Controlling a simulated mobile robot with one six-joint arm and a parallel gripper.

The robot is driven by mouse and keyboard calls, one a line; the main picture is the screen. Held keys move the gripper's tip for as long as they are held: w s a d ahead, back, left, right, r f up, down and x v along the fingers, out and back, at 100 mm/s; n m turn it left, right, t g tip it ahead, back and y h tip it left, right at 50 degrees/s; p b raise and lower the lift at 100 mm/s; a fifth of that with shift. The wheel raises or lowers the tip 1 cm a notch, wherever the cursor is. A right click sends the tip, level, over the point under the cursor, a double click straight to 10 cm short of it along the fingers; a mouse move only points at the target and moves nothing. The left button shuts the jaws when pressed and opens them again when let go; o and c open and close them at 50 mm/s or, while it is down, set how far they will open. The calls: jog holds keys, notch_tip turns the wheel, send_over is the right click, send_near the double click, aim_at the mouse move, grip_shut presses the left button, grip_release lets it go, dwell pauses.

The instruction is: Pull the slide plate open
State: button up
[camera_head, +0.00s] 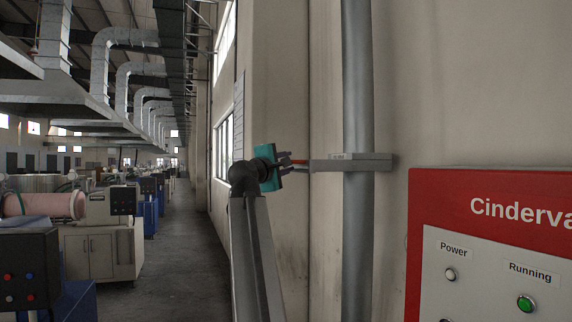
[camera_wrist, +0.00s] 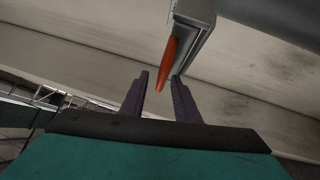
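The slide gate's grey housing (camera_head: 340,163) is set across a vertical grey pipe on the wall, in the head view. An orange-red handle (camera_head: 299,161) sticks out of its left end. My gripper (camera_head: 292,164), on a teal wrist, is at that handle. In the wrist view my gripper (camera_wrist: 160,76) has its two dark fingers apart. The orange handle (camera_wrist: 168,62) comes down from the grey housing (camera_wrist: 194,42), its tip reaching between the fingers, nearer the right one. I cannot tell whether it touches that finger. The plate itself is hidden inside the housing.
The vertical pipe (camera_head: 357,80) runs along a pale wall. A red and white control panel (camera_head: 485,260) with a green Running light stands at the right. Milling machines (camera_head: 100,235) line the left, beside a clear aisle (camera_head: 180,240).

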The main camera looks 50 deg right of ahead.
jog(key=b+v, duration=0.3)
jog(key=v, duration=1)
jog(key=shift+b, duration=0.4)
jog(key=shift+a+f, duration=0.1)
